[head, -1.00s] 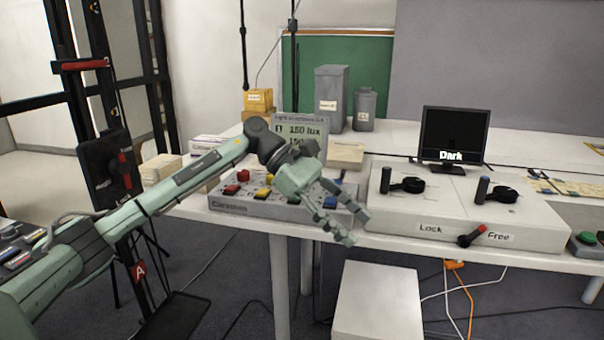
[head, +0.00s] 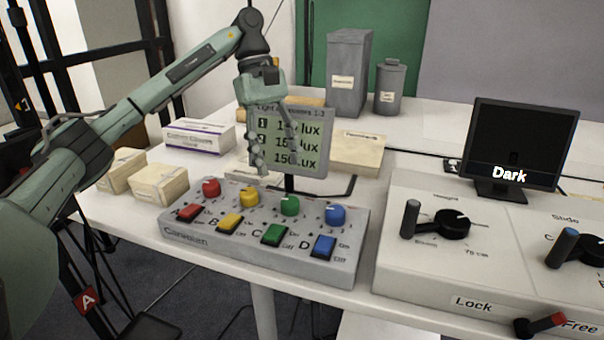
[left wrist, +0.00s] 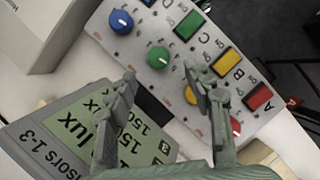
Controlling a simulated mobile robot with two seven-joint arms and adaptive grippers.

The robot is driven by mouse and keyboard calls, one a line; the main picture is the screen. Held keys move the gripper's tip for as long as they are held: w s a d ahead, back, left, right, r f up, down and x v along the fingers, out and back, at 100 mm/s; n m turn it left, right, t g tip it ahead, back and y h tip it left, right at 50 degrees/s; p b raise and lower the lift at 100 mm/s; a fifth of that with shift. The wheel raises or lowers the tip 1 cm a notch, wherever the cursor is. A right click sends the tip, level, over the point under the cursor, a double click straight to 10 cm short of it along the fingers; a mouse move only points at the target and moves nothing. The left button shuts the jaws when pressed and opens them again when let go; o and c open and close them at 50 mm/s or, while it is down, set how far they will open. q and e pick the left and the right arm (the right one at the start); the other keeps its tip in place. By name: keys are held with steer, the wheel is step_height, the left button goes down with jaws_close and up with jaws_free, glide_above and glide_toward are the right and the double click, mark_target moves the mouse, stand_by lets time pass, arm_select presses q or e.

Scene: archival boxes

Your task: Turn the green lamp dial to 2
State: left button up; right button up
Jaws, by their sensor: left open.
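The green lamp dial (head: 290,205) stands on the grey control box (head: 200,250), between the yellow dial (head: 249,197) and the blue dial (head: 335,215). Its pointer mark and scale are too small to read. My left gripper (head: 278,162) is open and empty, fingers pointing down, above and behind the row of dials. In the left wrist view the green dial (left wrist: 158,57) lies beyond the open fingers (left wrist: 165,88), apart from them. A green rocker switch (head: 274,235) sits in front of the green dial. My right gripper is not in view.
A lux display (head: 285,120) stands close behind the gripper, partly hidden by it. A red dial (head: 211,187) is at the box's left. A lever panel (head: 420,275) and a monitor reading "Dark" (head: 525,140) stand to the right. Small cartons (head: 160,185) lie left.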

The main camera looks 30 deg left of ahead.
mark_target(289, 199)
arm_select(q)
steer(key=shift+w+d+f, duration=0.15)
steer(key=shift+w+f, duration=0.1)
steer(key=shift+f, duration=0.2)
steer(key=shift+s+b+x, duration=0.25)
steer(key=shift+b+x, duration=0.2)
steer(key=shift+x, duration=0.75)
steer(key=x, duration=0.3)
steer(key=shift+d+f, duration=0.3)
steer(key=shift+f, duration=0.25)
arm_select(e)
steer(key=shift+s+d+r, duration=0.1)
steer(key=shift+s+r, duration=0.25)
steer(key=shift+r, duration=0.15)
arm_select(q)
steer(key=shift+c, duration=0.4)
steer(key=c, duration=1.1)
